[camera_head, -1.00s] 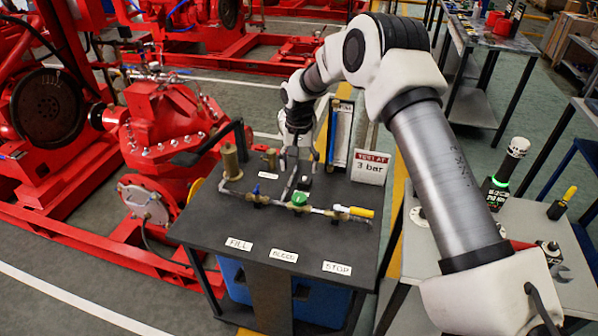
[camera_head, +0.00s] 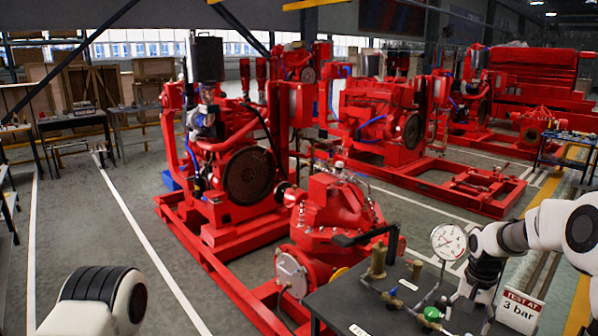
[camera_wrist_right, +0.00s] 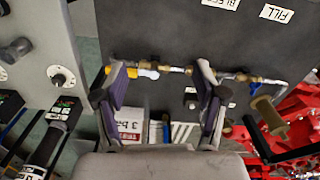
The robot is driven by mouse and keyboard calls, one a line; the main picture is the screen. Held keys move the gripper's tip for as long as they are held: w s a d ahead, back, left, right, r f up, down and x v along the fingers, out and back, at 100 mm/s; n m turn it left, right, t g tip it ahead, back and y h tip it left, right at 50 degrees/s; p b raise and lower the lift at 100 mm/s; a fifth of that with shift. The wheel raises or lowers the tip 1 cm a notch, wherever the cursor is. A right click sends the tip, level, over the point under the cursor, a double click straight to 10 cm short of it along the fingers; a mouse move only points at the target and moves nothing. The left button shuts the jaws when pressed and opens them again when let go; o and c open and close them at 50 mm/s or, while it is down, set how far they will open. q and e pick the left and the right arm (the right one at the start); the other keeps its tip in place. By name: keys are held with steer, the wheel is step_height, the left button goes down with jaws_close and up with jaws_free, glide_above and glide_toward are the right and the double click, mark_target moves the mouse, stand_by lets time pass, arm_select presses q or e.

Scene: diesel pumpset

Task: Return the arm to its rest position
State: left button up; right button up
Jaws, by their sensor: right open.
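My right arm (camera_head: 545,228) comes in from the right edge in the head view, bent above the dark test bench (camera_head: 345,295). My right gripper (camera_head: 466,292) points down over the bench, beside the brass pipe fittings; its fingertips are hard to make out there. In the right wrist view the gripper (camera_wrist_right: 160,68) is open, with nothing between its two fingers. The pipe (camera_wrist_right: 174,69) with the yellow handle runs beyond the fingertips. A white link of my left arm (camera_head: 92,303) shows at the lower left; the left gripper is out of view.
A round pressure gauge (camera_head: 448,241) stands above the bench, close left of my right wrist. A "TEST AT 3 bar" sign (camera_head: 519,310) stands right of the gripper. A red pump (camera_head: 325,225) stands behind the bench. Grey floor (camera_head: 150,200) is open at left.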

steer(key=s+a+f+n+g, duration=0.15)
steer(key=s+a+f, duration=0.35)
steer(key=s+f, duration=0.55)
steer(key=s+a+f+n+g, duration=0.1)
steer(key=s+a+f+g, duration=0.3)
steer(key=s+f, duration=0.7)
steer(key=s+a+n+t, duration=0.2)
steer(key=s, duration=0.5)
steer(key=s+a+n+t, duration=0.3)
steer(key=s, duration=0.5)
steer(key=shift+s+f, duration=0.2)
steer(key=shift+f, duration=0.05)
